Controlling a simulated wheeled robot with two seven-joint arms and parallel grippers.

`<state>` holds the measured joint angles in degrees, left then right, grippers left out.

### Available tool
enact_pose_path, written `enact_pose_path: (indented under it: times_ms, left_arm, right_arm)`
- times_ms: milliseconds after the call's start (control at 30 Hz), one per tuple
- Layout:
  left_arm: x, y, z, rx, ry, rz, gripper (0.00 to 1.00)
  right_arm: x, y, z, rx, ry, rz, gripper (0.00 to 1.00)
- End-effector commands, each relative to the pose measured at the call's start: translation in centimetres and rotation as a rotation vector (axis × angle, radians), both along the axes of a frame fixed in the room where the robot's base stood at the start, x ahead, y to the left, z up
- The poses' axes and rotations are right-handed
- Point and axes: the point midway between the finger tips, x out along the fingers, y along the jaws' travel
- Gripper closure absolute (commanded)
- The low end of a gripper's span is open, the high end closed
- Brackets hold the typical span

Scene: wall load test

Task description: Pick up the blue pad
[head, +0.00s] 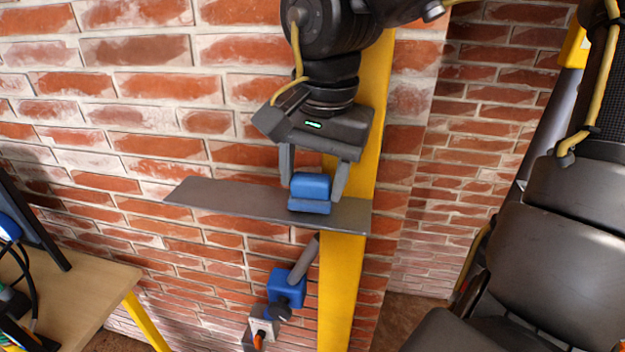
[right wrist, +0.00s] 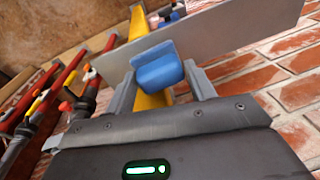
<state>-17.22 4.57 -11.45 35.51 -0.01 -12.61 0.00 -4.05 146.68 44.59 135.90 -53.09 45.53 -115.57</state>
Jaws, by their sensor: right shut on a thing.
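The blue pad (head: 310,188) is a small blue block at the right part of a thin grey shelf (head: 235,200) on the brick wall. My right gripper (head: 314,190) comes down from above with one finger on each side of the pad and is shut on it. In the right wrist view the pad (right wrist: 158,68) sits between the two fingers (right wrist: 160,88), in front of the grey shelf (right wrist: 215,38). I cannot tell whether the pad's underside touches the shelf. My left gripper is not in view.
A yellow post (head: 345,275) stands behind the shelf's right end. Below the shelf, a blue device (head: 286,288) with a grey handle hangs near a grey wall box (head: 262,328). A wooden table (head: 85,290) with cables stands at lower left.

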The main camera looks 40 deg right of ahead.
Motion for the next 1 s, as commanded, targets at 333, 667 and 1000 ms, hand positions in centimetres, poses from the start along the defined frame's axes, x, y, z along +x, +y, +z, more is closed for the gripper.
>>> enact_pose_path:
  times_ms: [333, 667, 1000]
  left_arm:
    - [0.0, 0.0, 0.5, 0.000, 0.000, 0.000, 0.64]
    - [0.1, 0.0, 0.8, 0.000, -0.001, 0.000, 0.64]
    - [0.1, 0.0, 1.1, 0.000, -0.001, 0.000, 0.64]
  right_arm:
    - [-2.5, 0.8, 5.7, 0.003, -0.008, 0.001, 0.68]
    - [-9.4, 2.9, 10.4, 0.001, -0.006, 0.001, 0.68]
    - [-13.2, 4.0, 12.1, 0.002, -0.002, -0.001, 0.68]
